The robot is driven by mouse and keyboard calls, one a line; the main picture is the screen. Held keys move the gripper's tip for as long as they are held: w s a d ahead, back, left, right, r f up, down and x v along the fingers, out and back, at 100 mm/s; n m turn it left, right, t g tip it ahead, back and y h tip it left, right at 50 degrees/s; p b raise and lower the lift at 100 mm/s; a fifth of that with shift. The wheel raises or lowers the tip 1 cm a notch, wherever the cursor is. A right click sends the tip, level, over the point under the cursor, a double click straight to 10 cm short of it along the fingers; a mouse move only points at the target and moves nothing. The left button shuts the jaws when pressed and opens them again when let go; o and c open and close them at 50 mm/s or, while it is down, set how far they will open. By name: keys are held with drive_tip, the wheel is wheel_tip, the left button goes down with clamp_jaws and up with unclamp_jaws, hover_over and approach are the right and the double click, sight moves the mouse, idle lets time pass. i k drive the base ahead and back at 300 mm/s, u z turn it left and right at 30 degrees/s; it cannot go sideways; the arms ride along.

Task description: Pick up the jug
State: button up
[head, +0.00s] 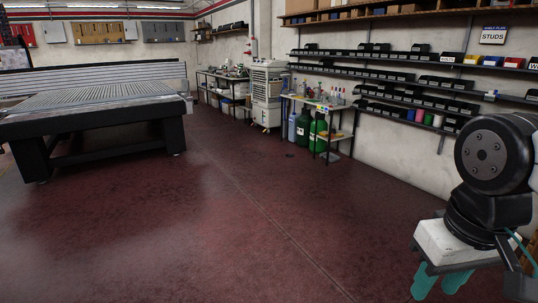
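I cannot pick out a jug for certain. Two large green bottles (318,135) and a bluish bottle (292,127) stand on the floor by a small bench (317,103) near the right wall. Several small bottles and other items stand on that bench, too small to tell apart. Part of my black arm shows at the right edge, far in front of these things. My gripper is not visible.
A large slatted grid table (95,97) stands at the left. A white wheeled unit (267,92) and a cluttered workbench (222,80) stand at the back. Shelves of black bins (385,83) line the right wall. The dark red floor (225,215) is clear in the middle.

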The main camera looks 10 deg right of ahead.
sight(334, 99)
drive_tip(key=z, duration=0.5)
drive_tip(key=i, duration=2.5)
drive_tip(key=z, duration=0.4)
drive_tip(key=i, duration=2.5)
drive_tip(key=u, duration=0.5)
drive_tip(key=i, duration=1.85)
drive_tip(key=u, duration=0.25)
